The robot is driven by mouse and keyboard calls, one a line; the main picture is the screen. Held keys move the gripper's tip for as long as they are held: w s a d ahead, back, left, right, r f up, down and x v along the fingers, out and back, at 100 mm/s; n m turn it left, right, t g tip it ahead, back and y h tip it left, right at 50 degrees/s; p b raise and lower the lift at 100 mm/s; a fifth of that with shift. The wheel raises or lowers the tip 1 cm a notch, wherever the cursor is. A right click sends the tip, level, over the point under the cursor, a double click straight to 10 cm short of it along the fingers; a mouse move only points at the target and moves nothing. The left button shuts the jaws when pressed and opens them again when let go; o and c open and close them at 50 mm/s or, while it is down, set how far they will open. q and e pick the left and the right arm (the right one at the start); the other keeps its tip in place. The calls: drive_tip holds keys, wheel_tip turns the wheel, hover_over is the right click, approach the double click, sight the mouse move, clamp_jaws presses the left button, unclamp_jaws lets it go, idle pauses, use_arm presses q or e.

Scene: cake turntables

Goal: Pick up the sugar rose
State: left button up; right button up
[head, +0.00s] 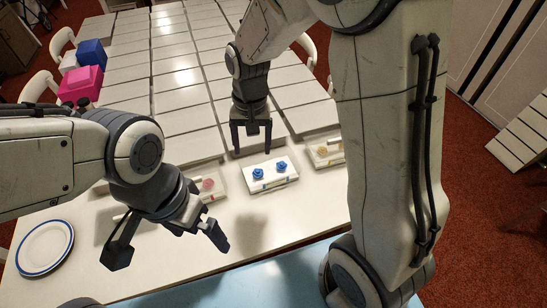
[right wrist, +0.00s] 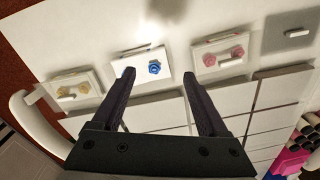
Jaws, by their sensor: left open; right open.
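Two blue sugar roses (head: 258,173) sit on a white tray (head: 276,184) near the table's middle front; one shows clearly in the right wrist view (right wrist: 154,67). A pink rose (head: 207,184) lies on the tray to the left, partly hidden by my left arm. A yellowish rose (head: 322,151) is on the tray to the right. My right gripper (head: 252,148) is open and empty, above and just behind the blue roses. In the right wrist view its fingertips (right wrist: 158,75) frame the blue rose without touching it. My left gripper (head: 168,245) is open and empty at the front left.
A blue-rimmed white plate (head: 46,247) lies at the left front. Pink (head: 80,84) and blue (head: 93,53) boxes stand at the far left. Pale slabs cover the table behind the trays. The tabletop in front of the trays is mostly clear. Chairs stand around the table.

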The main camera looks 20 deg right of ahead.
drive_tip(key=w+d+f+m+b, duration=0.1)
drive_tip(key=w+d+f+m, duration=0.5)
drive_tip(key=w+d+f, duration=0.3)
hover_over(282, 164)
drive_tip(key=f, duration=0.5)
drive_tip(key=shift+w+a+f, duration=0.1)
drive_tip(key=shift+w+f, duration=0.1)
drive_tip(key=shift+w, duration=0.05)
drive_tip(key=shift+s+f+p, duration=0.15)
drive_tip(key=shift+f+p, duration=0.75)
drive_tip(key=shift+f, duration=2.15)
clamp_jaws()
